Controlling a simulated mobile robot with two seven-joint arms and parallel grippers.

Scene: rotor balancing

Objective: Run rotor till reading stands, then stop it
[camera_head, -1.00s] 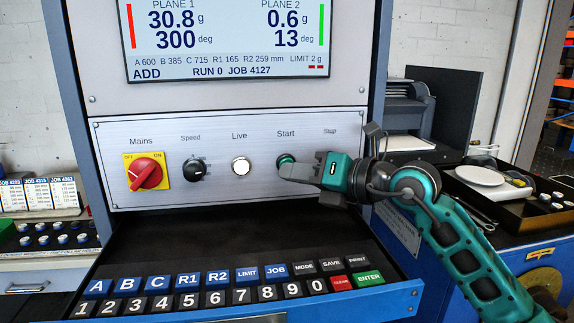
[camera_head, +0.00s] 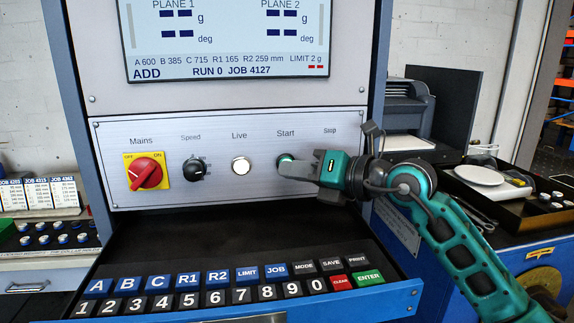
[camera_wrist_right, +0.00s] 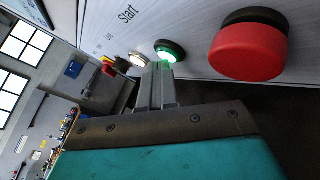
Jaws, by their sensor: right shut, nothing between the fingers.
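My right gripper (camera_head: 284,168) is shut and empty, its fingertips at the green Start button (camera_head: 285,157) on the panel. In the right wrist view the Start button (camera_wrist_right: 169,51) glows green just beyond the fingertips (camera_wrist_right: 158,66); I cannot tell whether they touch. The red stop button (camera_wrist_right: 248,48) shows there, clear of the fingers; in the head view my gripper hides it below its label. The display (camera_head: 228,40) shows dashes for both planes, with "RUN 0 JOB 4127" below. The rotor and my left gripper are not in view.
The red Mains switch (camera_head: 146,172), black Speed knob (camera_head: 195,169) and white Live lamp (camera_head: 241,165) sit left of Start. A key tray (camera_head: 250,304) juts out below the panel. A black tray with a scale (camera_head: 480,176) stands at the right.

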